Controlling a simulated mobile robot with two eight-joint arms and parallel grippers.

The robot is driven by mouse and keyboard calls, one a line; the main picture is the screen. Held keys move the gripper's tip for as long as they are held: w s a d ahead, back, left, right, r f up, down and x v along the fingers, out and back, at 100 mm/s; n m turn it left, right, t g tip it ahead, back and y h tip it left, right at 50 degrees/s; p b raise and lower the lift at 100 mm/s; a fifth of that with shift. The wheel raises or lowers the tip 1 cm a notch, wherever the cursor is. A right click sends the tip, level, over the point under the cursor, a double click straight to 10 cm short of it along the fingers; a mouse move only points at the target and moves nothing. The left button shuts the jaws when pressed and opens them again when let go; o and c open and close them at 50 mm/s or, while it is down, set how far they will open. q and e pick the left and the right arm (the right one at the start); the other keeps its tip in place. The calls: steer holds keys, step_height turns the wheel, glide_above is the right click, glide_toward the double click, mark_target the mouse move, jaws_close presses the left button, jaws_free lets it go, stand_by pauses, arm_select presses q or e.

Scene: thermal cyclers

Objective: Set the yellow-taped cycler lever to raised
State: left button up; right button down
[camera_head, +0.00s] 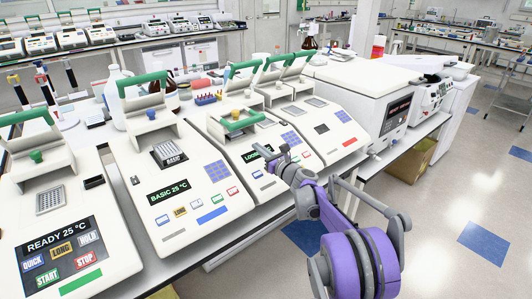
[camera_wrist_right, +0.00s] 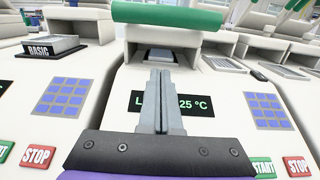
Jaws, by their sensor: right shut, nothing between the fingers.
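My right gripper (camera_head: 276,156) is shut and empty, over the front panel of the third cycler (camera_head: 228,146) from the left. In the right wrist view its closed fingers (camera_wrist_right: 160,100) cover part of that cycler's display, which ends in "25 °C". The cycler's lever with a green handle (camera_head: 240,121) is low over its sample block; the handle also shows in the right wrist view (camera_wrist_right: 170,14), beyond the fingertips and apart from them. I cannot make out yellow tape on any cycler; my arm hides part of this one's front. My left gripper is not in view.
The "BASIC" cycler (camera_head: 150,222) stands to the left with its green-handled lever (camera_head: 142,84) raised. The "READY" cycler (camera_head: 80,205) is farther left. Another cycler (camera_head: 325,132) stands close on the right. Bottles (camera_head: 116,95) and a tube rack (camera_head: 207,98) stand behind.

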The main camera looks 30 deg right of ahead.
steer(key=w, duration=0.4)
steer(key=shift+a+r, duration=0.1)
steer(key=shift+a, duration=0.1)
step_height(320, 180, up, 3)
steer(key=shift+w+f+p, duration=0.1)
steer(key=shift+f+p, duration=0.1)
steer(key=shift+p, duration=0.1)
steer(key=shift+w+r, duration=0.1)
steer(key=shift+r, duration=0.55)
